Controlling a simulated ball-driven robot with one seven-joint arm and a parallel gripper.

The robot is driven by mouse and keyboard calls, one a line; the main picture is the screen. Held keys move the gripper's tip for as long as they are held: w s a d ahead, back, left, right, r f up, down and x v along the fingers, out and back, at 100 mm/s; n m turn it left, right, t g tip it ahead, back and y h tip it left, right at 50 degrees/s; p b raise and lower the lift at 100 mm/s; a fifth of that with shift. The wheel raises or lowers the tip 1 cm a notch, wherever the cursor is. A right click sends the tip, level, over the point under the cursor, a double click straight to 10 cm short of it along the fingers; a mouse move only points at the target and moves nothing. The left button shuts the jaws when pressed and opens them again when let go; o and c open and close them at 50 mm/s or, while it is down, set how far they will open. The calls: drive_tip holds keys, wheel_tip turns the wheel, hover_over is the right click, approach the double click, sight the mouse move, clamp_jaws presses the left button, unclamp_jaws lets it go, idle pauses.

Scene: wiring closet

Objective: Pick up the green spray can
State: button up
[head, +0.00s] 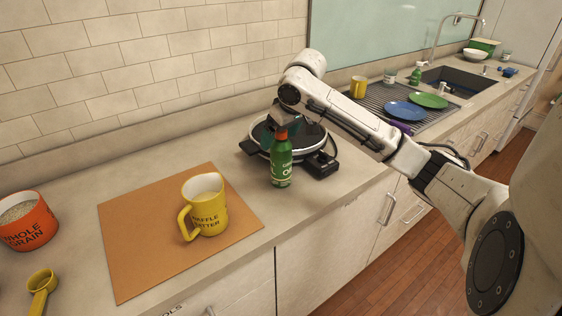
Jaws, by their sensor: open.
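A green can (281,163) with an orange-red cap and a label reading "OIL" stands upright on the counter, in front of a round dark waffle maker (314,136). My gripper (279,121) points down at the cap from above and behind. It is open, with nothing visibly held. The fingers are small and dark against the waffle maker, so I cannot tell whether they touch the cap or straddle it. A smaller green spray bottle (416,76) stands far back by the sink.
A yellow mug (204,205) labelled waffle batter stands on a brown mat (130,250) left of the can. An orange container (27,222) and yellow scoop (41,288) are at far left. Blue (403,111) and green (429,101) plates lie on the drying rack behind my arm.

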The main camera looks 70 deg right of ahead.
drive_tip(key=shift+w+f, duration=0.1)
drive_tip(key=shift+f, duration=0.2)
drive_tip(key=c, duration=1.7)
